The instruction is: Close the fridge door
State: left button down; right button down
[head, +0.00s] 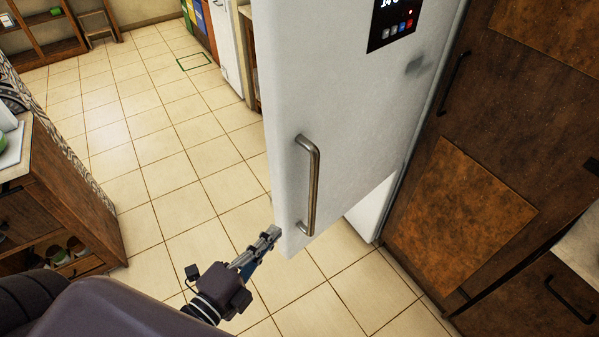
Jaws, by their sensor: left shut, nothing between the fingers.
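The white fridge door (345,110) fills the upper middle of the head view and stands open, swung out from the fridge body (372,208). A metal bar handle (313,185) is on its outer face, near the free edge. A dark display panel (394,22) is at the top of the door. My left gripper (273,233) is shut and empty. It is at the lower free edge of the door, to the left of and below the handle; I cannot tell whether it touches the door. My right gripper is not in view.
Brown wooden cabinets (490,150) with dark handles stand to the right of the fridge. A wooden shelf unit (60,200) with items is at the left. Coloured bins (200,22) stand at the back. The tiled floor (150,130) between them is clear.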

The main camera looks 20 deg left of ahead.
pick_arm(q)
jog(key=m, duration=0.1)
send_near(298, 187)
jog(key=s+r, duration=0.2)
jog(key=d+t, duration=0.1)
jog(key=shift+m+h, duration=0.3)
jog(key=p+x, duration=0.1)
jog(key=x, duration=0.3)
jog(key=p+x, duration=0.2)
jog(key=x, duration=0.2)
jog(key=shift+r, duration=0.2)
jog(key=shift+p+x, duration=0.45)
jog(key=shift+x, duration=0.35)
jog(key=shift+f, duration=0.1)
jog(key=shift+a, duration=0.15)
